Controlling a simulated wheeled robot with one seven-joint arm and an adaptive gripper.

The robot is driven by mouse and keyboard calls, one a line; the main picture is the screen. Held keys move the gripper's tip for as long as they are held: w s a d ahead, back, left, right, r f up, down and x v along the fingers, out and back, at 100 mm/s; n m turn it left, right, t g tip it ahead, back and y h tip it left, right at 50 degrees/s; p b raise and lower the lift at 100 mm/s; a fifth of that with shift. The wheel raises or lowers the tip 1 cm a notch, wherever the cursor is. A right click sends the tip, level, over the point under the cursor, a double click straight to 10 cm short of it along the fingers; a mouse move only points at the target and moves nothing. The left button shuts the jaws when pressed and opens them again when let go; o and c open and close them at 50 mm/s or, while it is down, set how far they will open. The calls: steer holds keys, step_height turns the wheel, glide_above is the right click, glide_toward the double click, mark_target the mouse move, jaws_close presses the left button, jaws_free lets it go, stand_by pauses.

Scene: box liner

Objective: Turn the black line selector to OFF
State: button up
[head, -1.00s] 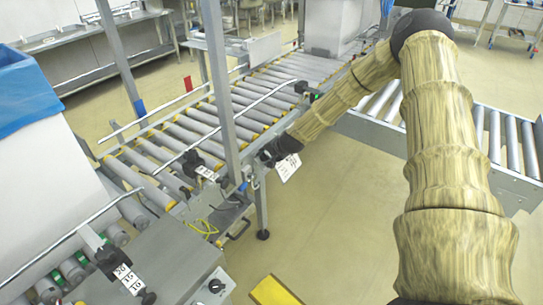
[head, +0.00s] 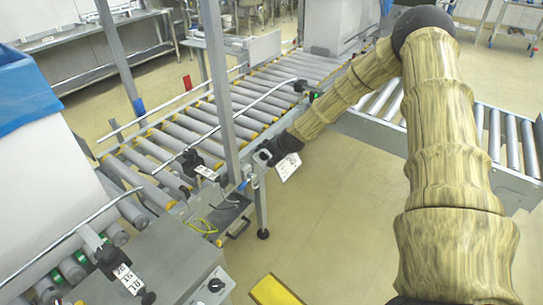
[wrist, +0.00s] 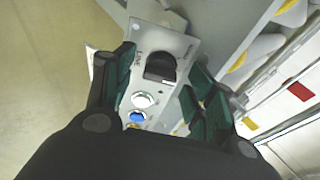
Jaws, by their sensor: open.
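The black line selector (wrist: 160,67) sits on a grey control plate (wrist: 178,45) in the wrist view. It is a round dark knob; its pointer setting and the small lettering around it are too small to read. My gripper (wrist: 160,64) is open, with one green-padded finger on each side of the plate and the knob between them in the picture. I cannot tell how far the fingertips stand off from the knob. In the head view my gripper (head: 262,156) is at the conveyor's near side, beside a post. The selector is not discernible there.
A white button (wrist: 142,100) and a blue button (wrist: 137,117) are below the selector, between the fingers. A grey upright post (head: 219,90) and the roller conveyor (head: 180,137) are close to my gripper. The floor (head: 330,210) to the right is clear.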

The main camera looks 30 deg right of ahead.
steer(key=v, duration=0.7)
steer(key=shift+s+r, duration=0.2)
steer(key=shift+d, duration=0.15)
stand_by(0.6)
steer(key=s+a+f+n+g+p, duration=0.2)
steer(key=s+a+f+n+p, duration=0.15)
steer(key=s+a+f, duration=0.45)
steer(key=s+a+f+n+g+p, duration=0.2)
steer(key=s+a+f+n+g, duration=0.15)
steer(key=s+a, duration=0.75)
steer(key=s+a+n+g+p, duration=0.1)
steer(key=s+a+n+p, duration=0.1)
steer(key=s, duration=1.2)
steer(key=s+a+f+n+g+p, duration=0.1)
steer(key=s+a+n, duration=0.4)
steer(key=s, duration=0.9)
steer(key=shift+s+a+f+g+p, duration=0.15)
steer(key=shift+s+a+g+p, duration=0.3)
steer(key=shift+p, duration=0.65)
steer(key=shift+w+a, duration=0.1)
